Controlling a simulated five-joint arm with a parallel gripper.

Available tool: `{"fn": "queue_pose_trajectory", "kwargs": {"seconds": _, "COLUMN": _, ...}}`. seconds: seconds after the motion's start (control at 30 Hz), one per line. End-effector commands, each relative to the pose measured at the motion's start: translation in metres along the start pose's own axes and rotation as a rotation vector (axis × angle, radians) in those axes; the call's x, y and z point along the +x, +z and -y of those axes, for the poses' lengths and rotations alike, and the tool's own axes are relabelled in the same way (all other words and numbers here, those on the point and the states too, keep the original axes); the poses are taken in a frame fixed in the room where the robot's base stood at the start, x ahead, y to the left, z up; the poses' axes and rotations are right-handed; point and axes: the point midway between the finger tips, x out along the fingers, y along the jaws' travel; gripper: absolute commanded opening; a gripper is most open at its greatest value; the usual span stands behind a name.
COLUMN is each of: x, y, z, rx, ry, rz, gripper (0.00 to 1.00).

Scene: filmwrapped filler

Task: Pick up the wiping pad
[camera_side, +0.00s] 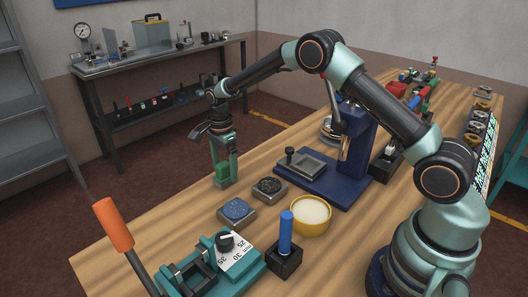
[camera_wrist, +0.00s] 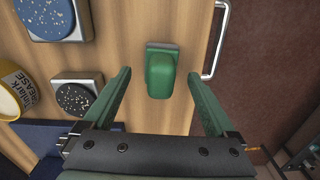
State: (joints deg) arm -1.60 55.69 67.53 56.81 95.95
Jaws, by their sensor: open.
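The wiping pad appears to be the green rounded block with a grey base (camera_wrist: 160,76) in the wrist view, lying on the wooden bench near its edge. In the side view a green block (camera_side: 222,171) shows low between my fingers, partly hidden by them. My gripper (camera_side: 224,182) points down over it at the bench's far edge. In the wrist view my gripper (camera_wrist: 159,72) is open, with one finger on each side of the pad and a visible gap on both sides. Whether the fingertips touch the bench is unclear.
A black speckled dish (camera_side: 270,189) and a blue speckled dish (camera_side: 236,211) sit close by. A yellow tub (camera_side: 311,216), a blue-handled tool in a black block (camera_side: 286,249) and a blue press stand (camera_side: 347,165) are nearer me. A metal handle (camera_wrist: 222,40) shows along the bench edge.

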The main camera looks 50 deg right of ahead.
Motion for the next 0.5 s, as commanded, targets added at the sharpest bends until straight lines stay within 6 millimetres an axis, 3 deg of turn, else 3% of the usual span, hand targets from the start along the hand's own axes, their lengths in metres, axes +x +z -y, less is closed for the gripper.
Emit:
{"fn": "queue_pose_trajectory", "kwargs": {"seconds": 0.2, "x": 0.024, "y": 0.000, "z": 0.000, "rx": 0.000, "ry": 0.000, "rz": 0.000, "gripper": 0.91}}
{"fn": "queue_pose_trajectory", "kwargs": {"seconds": 0.47, "x": 0.026, "y": 0.000, "z": 0.000, "rx": 0.000, "ry": -0.001, "rz": 0.000, "gripper": 0.91}}
{"fn": "queue_pose_trajectory", "kwargs": {"seconds": 0.5, "x": 0.026, "y": 0.000, "z": 0.000, "rx": 0.000, "ry": -0.001, "rz": 0.000, "gripper": 0.76}}
